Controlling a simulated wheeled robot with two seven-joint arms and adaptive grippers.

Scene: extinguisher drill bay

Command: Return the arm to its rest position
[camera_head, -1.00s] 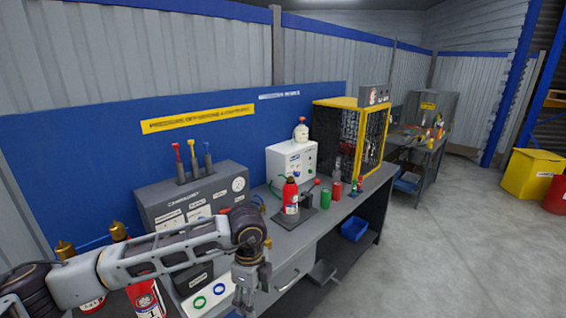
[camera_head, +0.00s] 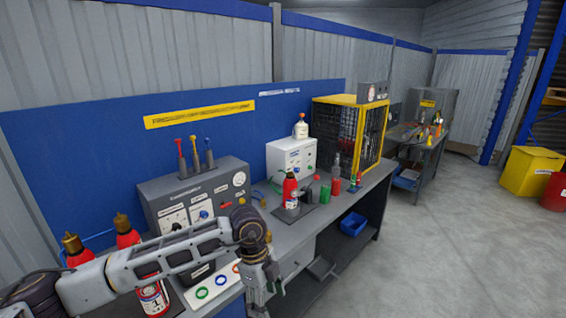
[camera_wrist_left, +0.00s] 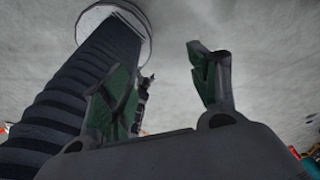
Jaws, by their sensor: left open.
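My left arm comes in from the left in the head view and stretches across the near end of the bench. Its gripper (camera_head: 262,294) hangs down at the bench's front edge, beside the ring strip. In the left wrist view the two dark green fingers (camera_wrist_left: 165,75) stand well apart with nothing between them. A ribbed dark column with a pale round end, probably my own body, shows behind them over the grey floor. My right gripper is not in view.
The bench holds a grey gauge box (camera_head: 170,188), a red extinguisher (camera_head: 290,190) on a stand, a white box (camera_head: 284,155), a yellow mesh cage (camera_head: 372,128) and a strip with coloured rings (camera_head: 202,293). Red cylinders stand behind my arm.

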